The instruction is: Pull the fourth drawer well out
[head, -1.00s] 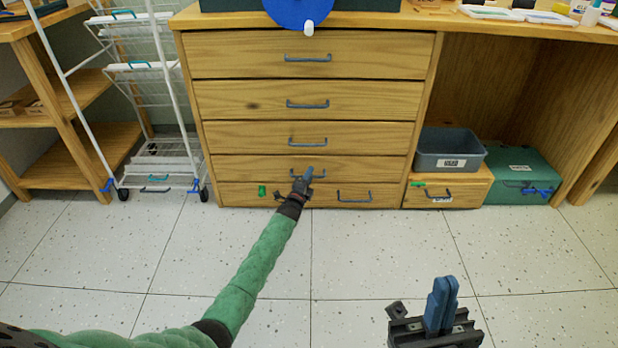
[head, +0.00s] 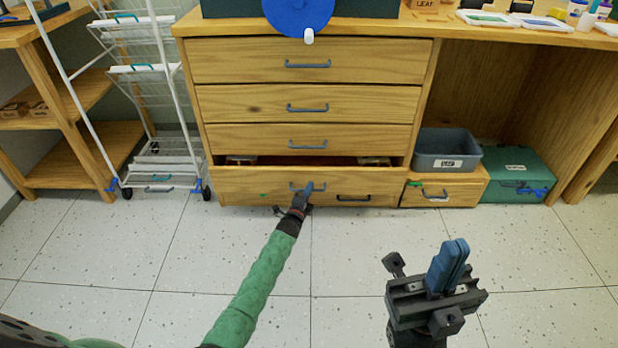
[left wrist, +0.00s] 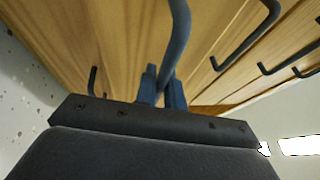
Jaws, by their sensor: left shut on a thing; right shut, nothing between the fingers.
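The wooden drawer unit (head: 220,105) stands in front of me in the head view. Its fourth drawer (head: 240,182) is partly out, with a dark gap showing above its front. My left gripper (head: 307,188) is shut on the fourth drawer's grey handle (head: 293,184). In the left wrist view the blue fingers (left wrist: 161,88) close around the handle bar (left wrist: 179,40). My right gripper (head: 448,266) is shut and empty above the floor.
A white wire rack (head: 160,170) on wheels stands left of the unit. At right, a grey bin (head: 446,165) sits on a small wooden box (head: 475,190), beside a green case (head: 518,170). The speckled floor in front is clear.

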